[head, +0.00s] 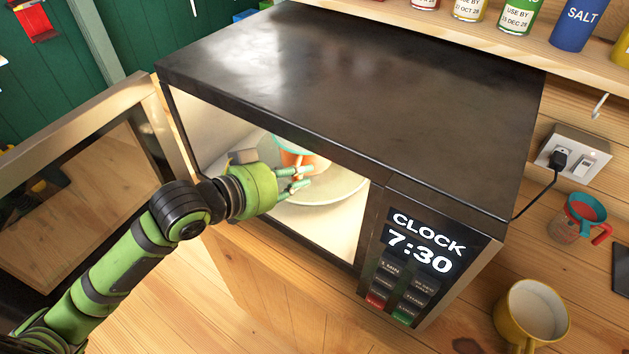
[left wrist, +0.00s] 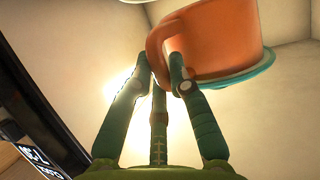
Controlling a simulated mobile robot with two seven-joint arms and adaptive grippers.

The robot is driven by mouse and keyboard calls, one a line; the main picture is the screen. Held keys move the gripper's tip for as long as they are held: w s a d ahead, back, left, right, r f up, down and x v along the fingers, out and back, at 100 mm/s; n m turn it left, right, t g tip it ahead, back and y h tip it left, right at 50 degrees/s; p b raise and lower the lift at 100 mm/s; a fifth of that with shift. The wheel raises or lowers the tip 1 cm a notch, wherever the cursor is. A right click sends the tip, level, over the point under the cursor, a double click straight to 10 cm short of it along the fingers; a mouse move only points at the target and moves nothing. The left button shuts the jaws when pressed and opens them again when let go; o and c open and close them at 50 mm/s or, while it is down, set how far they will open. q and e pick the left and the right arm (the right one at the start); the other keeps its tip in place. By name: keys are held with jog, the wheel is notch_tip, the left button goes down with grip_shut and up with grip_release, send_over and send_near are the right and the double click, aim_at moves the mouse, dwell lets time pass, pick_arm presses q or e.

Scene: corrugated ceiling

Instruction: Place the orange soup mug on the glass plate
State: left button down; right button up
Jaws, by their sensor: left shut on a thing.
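The orange soup mug (head: 290,158), with teal trim, is inside the open microwave in the head view, partly hidden by my left gripper. My left gripper (head: 299,181) reaches in through the door opening and is shut on the mug. In the left wrist view, the fingers of the left gripper (left wrist: 162,66) close around the handle of the orange mug (left wrist: 215,40). The glass plate (head: 338,188) lies in the microwave, below and around the mug. I cannot tell whether the mug touches the plate. My right gripper is not in view.
The microwave (head: 350,80) has its door (head: 90,190) swung open at left, beside my arm. Its side walls and top edge closely surround my gripper. A yellow mug (head: 530,318) and a small measuring cup (head: 578,216) stand at right. A shelf (head: 430,20) holds jars above.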

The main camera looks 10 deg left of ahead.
pick_arm(q)
jog(key=w+d+p, duration=0.1)
jog(key=w+d, duration=0.1)
jog(key=w, duration=0.3)
notch_tip(320, 180, down, 6)
jog(key=shift+s+r+p, duration=0.1)
jog(key=shift+r+p, duration=0.1)
jog(key=shift+p, duration=0.7)
jog(key=shift+w+f, duration=0.15)
jog(key=shift+w, duration=0.05)
jog(key=shift+w+d+f+p, duration=0.15)
jog(key=shift+f+p, duration=0.15)
jog(key=c, duration=1.5)
grip_release()
jog(key=shift+f, duration=0.25)
jog(key=o, duration=0.3)
jog(key=shift+r, duration=0.1)
